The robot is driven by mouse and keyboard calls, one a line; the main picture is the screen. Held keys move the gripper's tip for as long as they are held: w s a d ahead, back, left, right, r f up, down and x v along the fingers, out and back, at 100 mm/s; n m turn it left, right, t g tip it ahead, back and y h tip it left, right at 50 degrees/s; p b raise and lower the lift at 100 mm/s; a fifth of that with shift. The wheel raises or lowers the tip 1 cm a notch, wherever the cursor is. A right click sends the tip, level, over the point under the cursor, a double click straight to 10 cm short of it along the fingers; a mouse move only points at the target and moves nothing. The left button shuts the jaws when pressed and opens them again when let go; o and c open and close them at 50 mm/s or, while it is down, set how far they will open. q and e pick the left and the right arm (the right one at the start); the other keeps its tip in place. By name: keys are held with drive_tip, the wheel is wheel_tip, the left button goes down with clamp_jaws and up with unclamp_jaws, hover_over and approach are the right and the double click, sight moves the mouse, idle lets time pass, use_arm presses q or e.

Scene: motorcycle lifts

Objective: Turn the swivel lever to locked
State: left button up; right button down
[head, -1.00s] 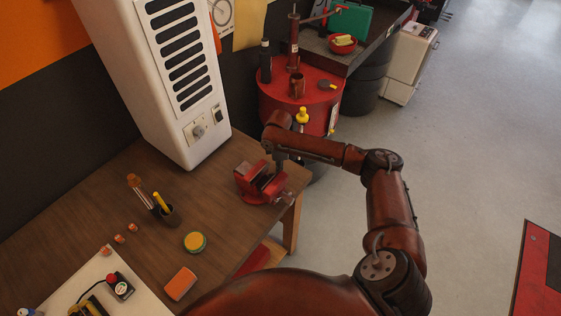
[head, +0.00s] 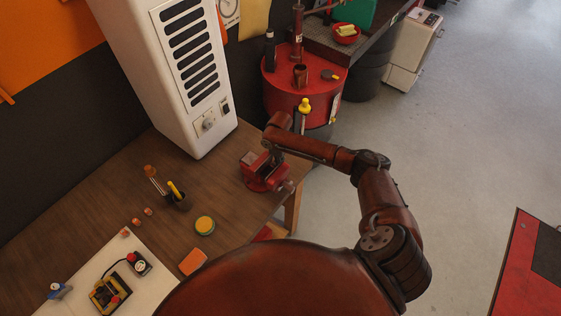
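A red bench vise (head: 258,183) sits at the right end of the wooden workbench. My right arm reaches over it from the right, and my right gripper (head: 268,152) points down at the top of the vise. The gripper is small, dark and partly covered by my own wrist, so I cannot tell whether its fingers are open or shut, or whether they touch the vise. I cannot make out the swivel lever or its position. My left gripper is not in view.
A tall white vented cabinet (head: 190,75) stands on the workbench (head: 85,200) behind the vise. A red drum (head: 290,98) stands beyond.

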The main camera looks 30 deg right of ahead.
idle(0.3)
drive_tip(key=c, duration=1.8)
unclamp_jaws()
drive_tip(key=shift+c, duration=0.2)
wheel_tip(320, 180, up, 12)
